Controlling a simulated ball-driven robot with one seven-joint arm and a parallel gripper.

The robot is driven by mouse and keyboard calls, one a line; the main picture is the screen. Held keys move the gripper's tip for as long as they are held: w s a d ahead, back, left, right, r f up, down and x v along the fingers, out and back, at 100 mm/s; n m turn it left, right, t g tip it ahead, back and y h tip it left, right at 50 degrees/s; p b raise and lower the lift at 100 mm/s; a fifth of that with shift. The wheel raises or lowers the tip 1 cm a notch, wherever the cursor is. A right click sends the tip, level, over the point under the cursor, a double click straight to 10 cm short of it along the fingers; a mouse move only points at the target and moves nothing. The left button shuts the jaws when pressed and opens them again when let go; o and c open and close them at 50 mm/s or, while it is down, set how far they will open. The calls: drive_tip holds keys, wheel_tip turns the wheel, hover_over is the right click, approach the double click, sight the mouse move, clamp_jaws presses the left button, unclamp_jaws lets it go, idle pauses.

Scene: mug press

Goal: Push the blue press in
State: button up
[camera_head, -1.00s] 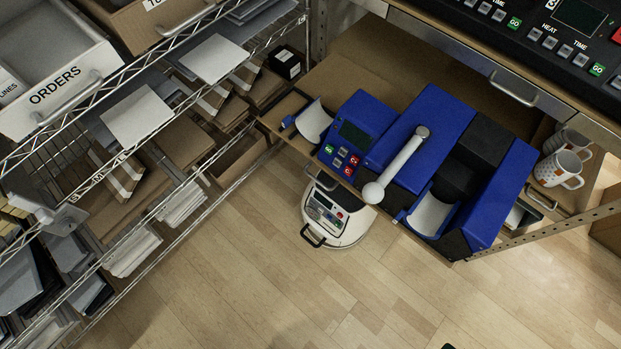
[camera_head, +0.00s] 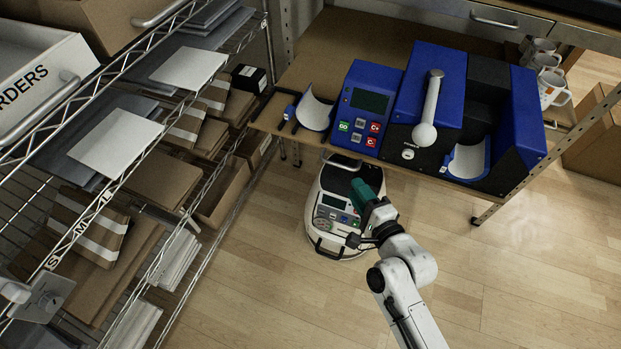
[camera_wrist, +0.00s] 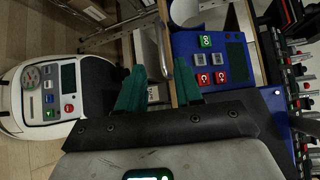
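The blue press (camera_head: 415,70) stands on the brown bench at upper right in the head view. Its long white lever (camera_head: 432,105) ends in a white ball near the front. A curved white pad (camera_head: 467,160) sits in its right-hand opening. Its blue control panel (camera_head: 365,105) with a screen and GO button also shows in the wrist view (camera_wrist: 232,85). My gripper (camera_head: 366,190), with green fingers, is in front of and below the bench edge, apart from the press. In the wrist view my gripper (camera_wrist: 158,78) has its fingers spread, with nothing visibly held between them.
A white round machine (camera_head: 335,215) with buttons stands low by my gripper. A separate curved pad (camera_head: 315,112) lies on the bench at left. Several mugs (camera_head: 548,85) stand at right. A wire shelf (camera_head: 165,175) with boxes fills the left. Wooden floor at lower right is open.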

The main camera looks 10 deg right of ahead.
sight(338, 164)
drive_tip(key=b+x, duration=0.2)
drive_tip(key=x, duration=0.8)
drive_tip(key=shift+w+a+b, duration=0.1)
drive_tip(key=shift+w+b, duration=0.2)
drive_tip(key=shift+b, duration=0.1)
drive_tip(key=shift+c, duration=0.3)
clamp_jaws()
drive_tip(key=shift+f, duration=0.1)
